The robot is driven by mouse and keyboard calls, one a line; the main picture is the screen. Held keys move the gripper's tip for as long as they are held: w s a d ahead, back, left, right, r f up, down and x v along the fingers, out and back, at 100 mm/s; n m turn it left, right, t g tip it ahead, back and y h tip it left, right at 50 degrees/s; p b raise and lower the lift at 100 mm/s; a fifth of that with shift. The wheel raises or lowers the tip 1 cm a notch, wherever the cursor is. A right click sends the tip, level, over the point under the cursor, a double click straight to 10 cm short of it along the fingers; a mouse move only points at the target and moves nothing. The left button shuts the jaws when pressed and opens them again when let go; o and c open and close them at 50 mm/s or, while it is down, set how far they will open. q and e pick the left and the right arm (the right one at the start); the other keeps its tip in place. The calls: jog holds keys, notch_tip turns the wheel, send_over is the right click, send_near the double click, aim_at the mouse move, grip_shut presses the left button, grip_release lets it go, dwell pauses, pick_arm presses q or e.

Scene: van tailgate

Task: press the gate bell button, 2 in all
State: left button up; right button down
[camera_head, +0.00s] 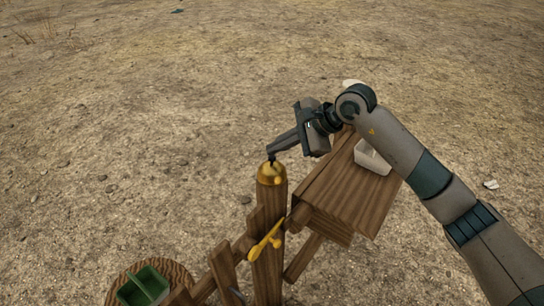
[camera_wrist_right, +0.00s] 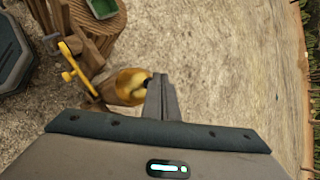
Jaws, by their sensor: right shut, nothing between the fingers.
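The gate bell (camera_head: 271,174) is a brass dome on top of a wooden gate post. Its button sits at the top of the dome and is mostly hidden by my fingertips. My right gripper (camera_head: 272,156) is shut and empty, with its tips at the top of the bell. In the right wrist view the brass bell (camera_wrist_right: 130,87) lies just left of the closed fingers (camera_wrist_right: 161,84). I cannot tell whether the tips touch the button or hover just over it. My left gripper is not in view.
A yellow latch handle (camera_head: 265,242) is on the post. A wooden table (camera_head: 340,195) with a white container (camera_head: 372,157) stands right of it, under my right arm. A green bin (camera_head: 144,287) rests on a stump (camera_head: 180,272) at lower left. Open dirt lies beyond.

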jog(key=shift+r, duration=0.35)
jog(key=shift+r+p, duration=0.5)
jog(key=shift+r, duration=2)
